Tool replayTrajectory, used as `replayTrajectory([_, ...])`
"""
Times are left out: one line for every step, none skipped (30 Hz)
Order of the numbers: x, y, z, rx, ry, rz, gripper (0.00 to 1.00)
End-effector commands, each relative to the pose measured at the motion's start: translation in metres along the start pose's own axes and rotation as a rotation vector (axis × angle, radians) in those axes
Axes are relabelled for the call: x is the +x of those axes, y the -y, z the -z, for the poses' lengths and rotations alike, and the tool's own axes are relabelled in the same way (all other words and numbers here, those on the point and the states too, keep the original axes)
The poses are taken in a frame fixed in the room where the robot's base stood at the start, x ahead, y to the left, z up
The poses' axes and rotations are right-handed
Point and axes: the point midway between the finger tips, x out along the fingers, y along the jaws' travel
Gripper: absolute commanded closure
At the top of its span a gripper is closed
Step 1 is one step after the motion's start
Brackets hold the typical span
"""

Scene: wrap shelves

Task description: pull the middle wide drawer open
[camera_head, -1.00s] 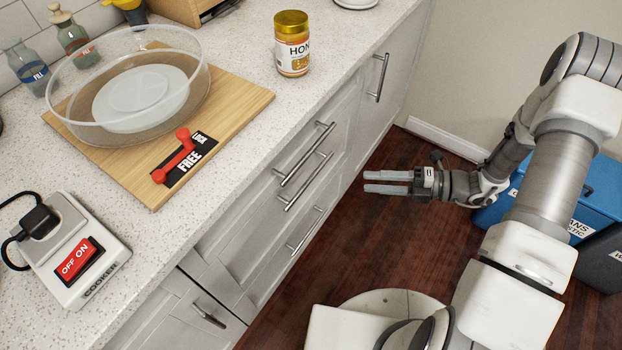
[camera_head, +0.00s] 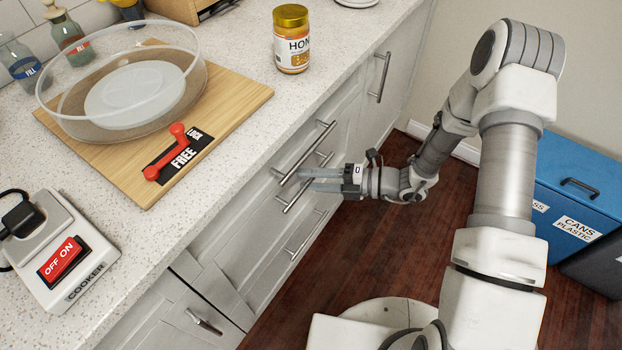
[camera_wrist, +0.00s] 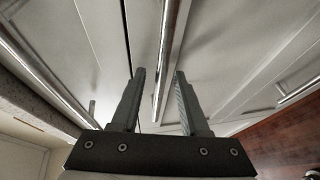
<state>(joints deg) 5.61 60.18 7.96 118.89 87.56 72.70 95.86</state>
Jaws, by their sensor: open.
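The middle wide drawer is shut, and its long silver bar handle (camera_head: 291,201) runs below a similar upper handle (camera_head: 304,151). My gripper (camera_head: 306,180) is open at this handle, its fingers pointing at the drawer fronts and covering part of the bar. In the wrist view the middle handle (camera_wrist: 168,40) lies in line with the gap between the two open fingers (camera_wrist: 160,74). The jaws are not closed on it. I cannot tell whether a finger touches the bar.
A lower drawer handle (camera_head: 305,236) sits beneath. The worktop above holds a honey jar (camera_head: 291,40), a wooden board (camera_head: 225,110) with a glass bowl, and a cooker switch (camera_head: 65,262). Blue bins (camera_head: 575,190) stand at right. The wooden floor (camera_head: 365,250) before the drawers is clear.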

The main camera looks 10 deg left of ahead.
Motion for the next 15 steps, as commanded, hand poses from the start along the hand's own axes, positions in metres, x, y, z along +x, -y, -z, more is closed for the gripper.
replayTrajectory([0.0002, -0.0002, 0.0001, 0.000, 0.000, 0.000, 0.55])
replayTrajectory([0.0001, -0.0002, 0.0001, 0.000, 0.000, 0.000, 0.55])
replayTrajectory([0.0001, -0.0002, 0.0001, 0.000, 0.000, 0.000, 0.55])
replayTrajectory([0.0000, -0.0002, 0.0001, 0.000, 0.000, 0.000, 0.55])
replayTrajectory([0.0000, -0.0002, 0.0001, 0.000, 0.000, 0.000, 0.55])
replayTrajectory([0.0000, -0.0002, 0.0001, 0.000, 0.000, 0.000, 0.63])
replayTrajectory([-0.0001, -0.0001, 0.0001, 0.000, 0.000, 0.000, 0.68])
replayTrajectory([-0.0001, -0.0001, 0.0001, 0.000, 0.000, 0.000, 0.73])
replayTrajectory([-0.0001, -0.0001, 0.0001, 0.000, 0.000, 0.000, 0.81])
replayTrajectory([-0.0001, -0.0001, 0.0001, 0.000, -0.001, 0.000, 0.86])
replayTrajectory([-0.0002, -0.0001, 0.0001, 0.000, -0.001, 0.000, 0.91])
replayTrajectory([-0.0002, -0.0001, 0.0001, 0.000, -0.001, 0.000, 0.99])
replayTrajectory([-0.0002, -0.0001, 0.0001, 0.000, -0.001, 0.000, 1.00])
replayTrajectory([-0.0002, -0.0001, 0.0001, 0.000, -0.001, 0.000, 1.00])
replayTrajectory([-0.0002, 0.0000, 0.0001, 0.000, -0.001, 0.000, 1.00])
